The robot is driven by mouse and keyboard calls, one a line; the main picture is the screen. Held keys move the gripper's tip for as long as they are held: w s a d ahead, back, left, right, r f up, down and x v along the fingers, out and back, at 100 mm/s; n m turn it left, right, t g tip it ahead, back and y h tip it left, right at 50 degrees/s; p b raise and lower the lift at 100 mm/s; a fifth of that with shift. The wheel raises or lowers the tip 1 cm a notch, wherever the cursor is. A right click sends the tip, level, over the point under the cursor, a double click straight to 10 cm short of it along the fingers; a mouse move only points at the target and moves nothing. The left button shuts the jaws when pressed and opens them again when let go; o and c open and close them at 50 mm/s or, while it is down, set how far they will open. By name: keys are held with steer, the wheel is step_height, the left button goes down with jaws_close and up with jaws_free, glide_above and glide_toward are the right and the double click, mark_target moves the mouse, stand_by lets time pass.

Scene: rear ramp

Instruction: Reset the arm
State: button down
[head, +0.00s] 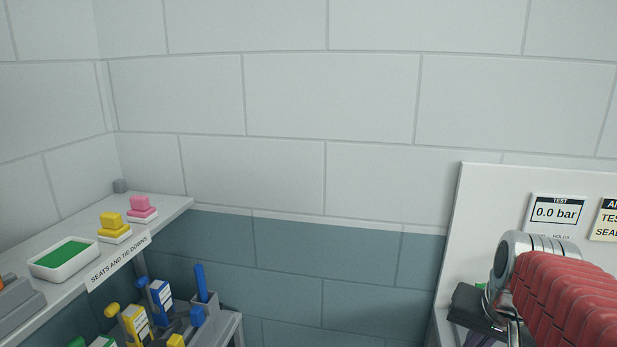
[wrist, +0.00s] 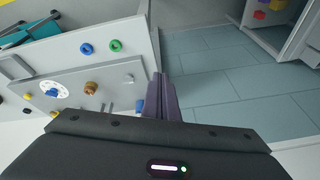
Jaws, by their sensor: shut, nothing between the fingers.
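My gripper (wrist: 160,80) shows in the wrist view, with its two dark purple fingers together and nothing between them. The fingers point up the picture, beside the right edge of a pale panel (wrist: 118,78). I cannot tell whether they touch it.
In the wrist view the panel carries a blue ring (wrist: 86,48), a green ring (wrist: 115,45) and a brass knob (wrist: 91,88). Blue-grey tiles (wrist: 215,75) lie right. In the head view, a shelf (head: 180,204) holds a green-filled tray (head: 64,259), a yellow block (head: 111,222) and a pink block (head: 140,204).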

steer(key=s+a+n, duration=0.3)
steer(key=a, duration=0.5)
steer(key=s+a+f+n+t+y, duration=0.1)
steer(key=s+a+n, duration=0.3)
steer(key=a, duration=0.4)
steer(key=shift+f+t, duration=0.2)
steer(key=shift+t, duration=0.1)
